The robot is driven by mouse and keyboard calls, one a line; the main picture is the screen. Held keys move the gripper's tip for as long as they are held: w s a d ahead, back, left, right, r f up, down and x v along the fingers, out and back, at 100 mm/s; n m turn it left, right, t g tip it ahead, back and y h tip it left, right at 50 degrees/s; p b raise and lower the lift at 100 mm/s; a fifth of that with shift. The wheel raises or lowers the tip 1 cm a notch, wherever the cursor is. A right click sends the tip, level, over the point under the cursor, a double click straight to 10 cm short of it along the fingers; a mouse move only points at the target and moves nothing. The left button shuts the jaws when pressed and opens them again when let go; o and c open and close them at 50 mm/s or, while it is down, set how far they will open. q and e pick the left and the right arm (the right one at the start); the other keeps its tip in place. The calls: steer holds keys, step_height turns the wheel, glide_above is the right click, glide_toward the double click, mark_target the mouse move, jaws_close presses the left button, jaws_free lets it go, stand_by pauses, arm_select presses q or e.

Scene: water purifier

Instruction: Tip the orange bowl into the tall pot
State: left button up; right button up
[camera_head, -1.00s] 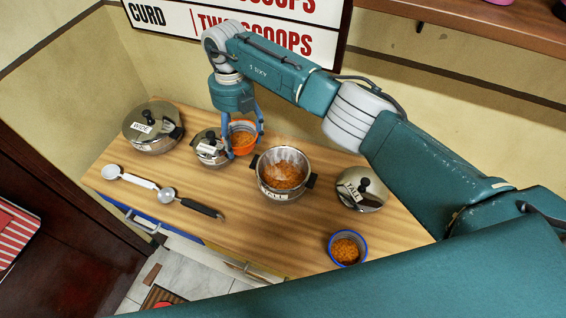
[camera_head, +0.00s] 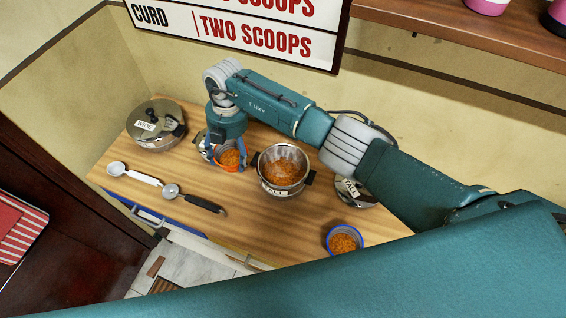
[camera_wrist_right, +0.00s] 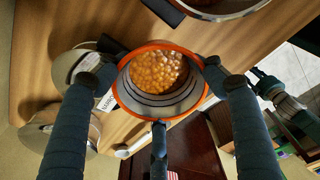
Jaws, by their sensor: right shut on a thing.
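The orange bowl (camera_head: 227,168) holds small orange pieces. My right gripper (camera_head: 228,156) is shut on it, with fingers at opposite sides of the rim. In the right wrist view the bowl (camera_wrist_right: 122,99) looks roughly level, with its contents inside. It appears to be raised off the counter, left of the tall pot and apart from it. The tall pot (camera_head: 269,183) stands open on the counter with orange pieces inside. Part of it shows at the top of the right wrist view (camera_wrist_right: 215,14). My left gripper is not in view.
A wide lidded pot (camera_head: 157,137) stands at the back left. The narrow pot (camera_head: 200,139) is mostly hidden behind my gripper. The TALL lid (camera_head: 352,191) lies right of the tall pot. A blue bowl (camera_head: 330,243) and two scoops (camera_head: 146,179) (camera_head: 199,202) are near the front.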

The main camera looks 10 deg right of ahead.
mark_target(238, 151)
steer(key=shift+d+r+y+p, duration=0.1)
steer(key=shift+r+y+p, duration=0.25)
steer(key=shift+p, duration=0.3)
steer(key=r+p, duration=0.1)
steer(key=p, duration=0.1)
steer(key=d+r+y+p, duration=0.1)
steer(key=p, duration=0.1)
steer(key=shift+s+d+r+t, duration=0.1)
steer(key=shift+s+d+t, duration=0.2)
steer(key=shift+s+d+y+p, duration=0.15)
steer(key=shift+d+y+p, duration=0.25)
steer(key=shift+y, duration=0.25)
steer(key=shift+d+r+t+y, duration=0.15)
steer(key=shift+d+t+y, duration=0.15)
steer(key=shift+y, duration=0.1)
steer(key=shift+s+d+r+y, duration=0.3)
steer(key=shift+d+y, duration=0.15)
steer(key=shift+y, duration=0.15)
steer(key=shift+d, duration=0.1)
steer(key=shift+y+b, duration=0.3)
